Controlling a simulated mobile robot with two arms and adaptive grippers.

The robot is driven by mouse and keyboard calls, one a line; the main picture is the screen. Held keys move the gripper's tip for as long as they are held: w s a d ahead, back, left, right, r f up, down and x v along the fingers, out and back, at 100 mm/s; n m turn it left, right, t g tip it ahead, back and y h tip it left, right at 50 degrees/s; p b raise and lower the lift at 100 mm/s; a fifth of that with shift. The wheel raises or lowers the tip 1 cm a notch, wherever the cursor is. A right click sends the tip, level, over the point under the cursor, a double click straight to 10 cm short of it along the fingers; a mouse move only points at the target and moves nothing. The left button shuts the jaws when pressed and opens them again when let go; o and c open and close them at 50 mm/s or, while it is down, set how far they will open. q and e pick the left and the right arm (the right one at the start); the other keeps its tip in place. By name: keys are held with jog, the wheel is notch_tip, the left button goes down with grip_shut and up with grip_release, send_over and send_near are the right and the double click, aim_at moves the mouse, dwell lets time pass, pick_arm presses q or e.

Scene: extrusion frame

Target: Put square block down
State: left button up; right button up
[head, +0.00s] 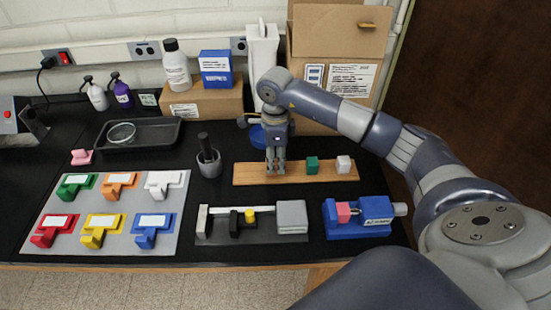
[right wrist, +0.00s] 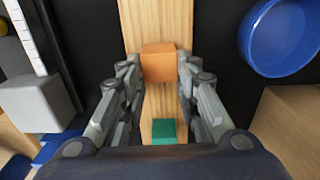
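An orange square block (right wrist: 159,65) shows in the right wrist view between the fingertips of my right gripper (right wrist: 160,72), which looks shut on it from both sides. The head view shows my right gripper (head: 276,168) pointing down at the left part of the wooden board (head: 330,178); there the fingers hide the block. The block is at or just above the board; I cannot tell whether it touches. A green block (head: 312,165) and a white block (head: 343,164) stand on the board to the right. The green block also shows in the wrist view (right wrist: 164,131). My left gripper is out of view.
A grey mortar (head: 209,166) stands left of the board. A grey fixture (head: 292,216) and a blue vise (head: 375,210) with a pink block (head: 343,209) stand in front. A blue bowl (right wrist: 275,38) and cardboard box (head: 335,45) are behind. Colored T-shapes lie on a grey panel (head: 107,208).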

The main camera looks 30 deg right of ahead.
aim_at(276, 162)
jog(key=o, duration=0.3)
jog(key=shift+r, duration=0.1)
jog(key=shift+r, duration=0.2)
notch_tip(276, 162, up, 12)
jog(key=b, duration=0.3)
jog(key=shift+f, duration=0.15)
dwell(0.6)
